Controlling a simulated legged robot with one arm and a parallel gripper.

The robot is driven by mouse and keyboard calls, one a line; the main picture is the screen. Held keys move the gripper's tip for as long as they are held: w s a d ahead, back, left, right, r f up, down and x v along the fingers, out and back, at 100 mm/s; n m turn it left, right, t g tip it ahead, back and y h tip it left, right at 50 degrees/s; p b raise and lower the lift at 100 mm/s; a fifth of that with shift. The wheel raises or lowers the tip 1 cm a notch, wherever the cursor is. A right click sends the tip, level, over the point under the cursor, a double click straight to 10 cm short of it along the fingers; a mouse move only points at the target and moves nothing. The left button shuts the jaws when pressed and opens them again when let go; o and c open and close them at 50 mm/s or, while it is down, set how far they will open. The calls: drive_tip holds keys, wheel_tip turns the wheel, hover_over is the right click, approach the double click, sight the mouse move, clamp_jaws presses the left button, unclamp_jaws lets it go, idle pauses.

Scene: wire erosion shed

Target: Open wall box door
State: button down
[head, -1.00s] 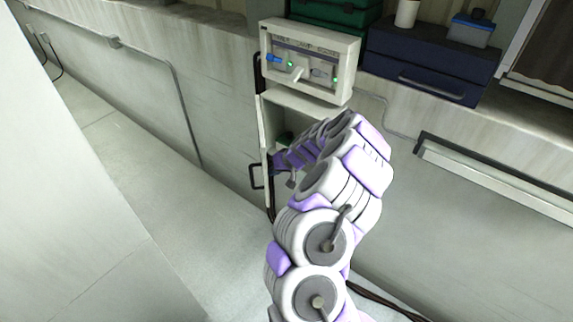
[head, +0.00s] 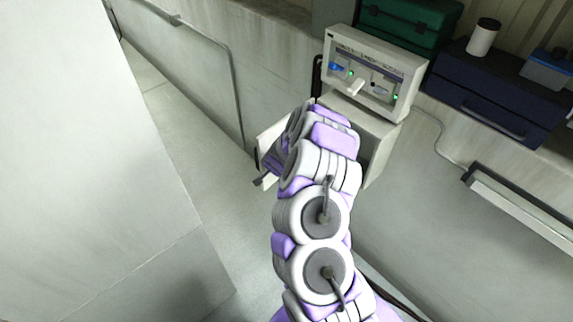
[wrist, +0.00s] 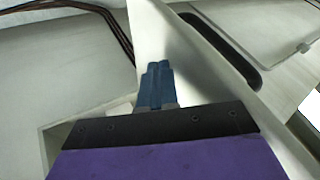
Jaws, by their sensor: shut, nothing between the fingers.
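The wall box (head: 374,122) is a pale cabinet low on the wall, below a control panel. Its white door (head: 270,137) stands open, swung out to the left, partly hidden behind my arm. The door's dark handle (head: 257,160) shows at its outer edge. In the wrist view the white door (wrist: 150,30) rises beside my fingers, with a black handle (wrist: 222,48) to the right. My gripper (wrist: 158,66) is shut and empty, its blue fingertips close to the door panel; contact cannot be told. In the head view my arm hides the fingers.
The control panel (head: 376,72) with green lights and a white lever sits above the box. The floor (head: 190,150) left of the door is clear.

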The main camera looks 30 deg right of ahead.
drive_tip(key=shift+w+a+p, duration=0.25)
drive_tip(key=shift+w+a, duration=0.05)
drive_tip(key=shift+w, duration=0.45)
drive_tip(key=shift+w+a+p, duration=0.25)
drive_tip(key=shift+w+a, duration=0.05)
drive_tip(key=shift+w, duration=0.4)
drive_tip(key=shift+r, duration=0.1)
